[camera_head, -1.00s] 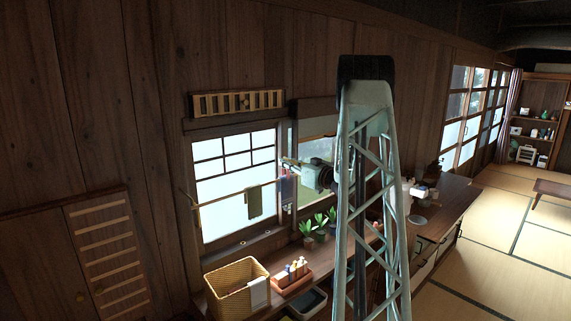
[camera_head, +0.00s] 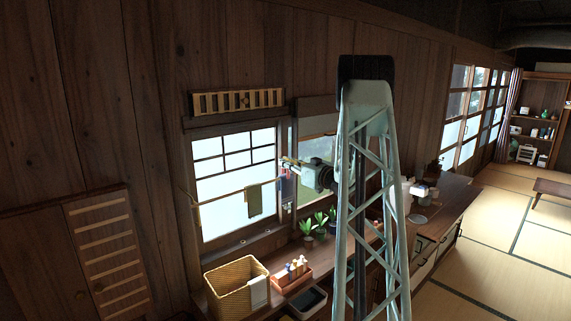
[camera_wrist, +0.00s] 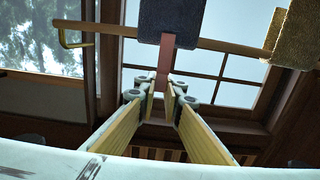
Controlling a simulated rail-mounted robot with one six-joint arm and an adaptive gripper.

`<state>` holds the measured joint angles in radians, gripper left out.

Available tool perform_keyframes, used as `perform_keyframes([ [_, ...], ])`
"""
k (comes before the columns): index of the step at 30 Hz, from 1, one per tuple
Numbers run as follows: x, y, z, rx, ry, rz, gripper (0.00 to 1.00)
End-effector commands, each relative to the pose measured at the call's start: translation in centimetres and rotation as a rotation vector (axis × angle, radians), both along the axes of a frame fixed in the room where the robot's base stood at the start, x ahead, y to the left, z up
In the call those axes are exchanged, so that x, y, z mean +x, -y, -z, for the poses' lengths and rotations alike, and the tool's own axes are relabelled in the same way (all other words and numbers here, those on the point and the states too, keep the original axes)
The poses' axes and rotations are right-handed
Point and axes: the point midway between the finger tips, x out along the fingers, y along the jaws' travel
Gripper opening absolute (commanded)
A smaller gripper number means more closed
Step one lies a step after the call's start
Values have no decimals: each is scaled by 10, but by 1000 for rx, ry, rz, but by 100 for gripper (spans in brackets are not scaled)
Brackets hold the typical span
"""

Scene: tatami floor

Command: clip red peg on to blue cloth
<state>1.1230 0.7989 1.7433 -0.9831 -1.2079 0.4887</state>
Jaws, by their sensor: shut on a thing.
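The red peg (camera_wrist: 165,55) is between the fingertips of my gripper (camera_wrist: 161,88) in the wrist view, and the gripper is shut on it. In the head view the blue cloth (camera_head: 287,187) hangs at the right end of the rod (camera_head: 222,195), just below my gripper (camera_head: 287,163). The peg is too small to make out there.
An olive towel (camera_head: 254,200) hangs on the rod to the left; it also shows in the wrist view (camera_wrist: 292,38). Below are potted plants (camera_head: 318,223), a wicker basket (camera_head: 222,299) and a box of bottles (camera_head: 291,279) on the counter. The window (camera_head: 235,180) is close behind.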

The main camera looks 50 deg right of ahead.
Motion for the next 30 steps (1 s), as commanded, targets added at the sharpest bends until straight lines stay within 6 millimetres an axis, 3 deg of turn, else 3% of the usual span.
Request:
perform_keyframes([
  [30,0,0,11,0,0,0,3],
])
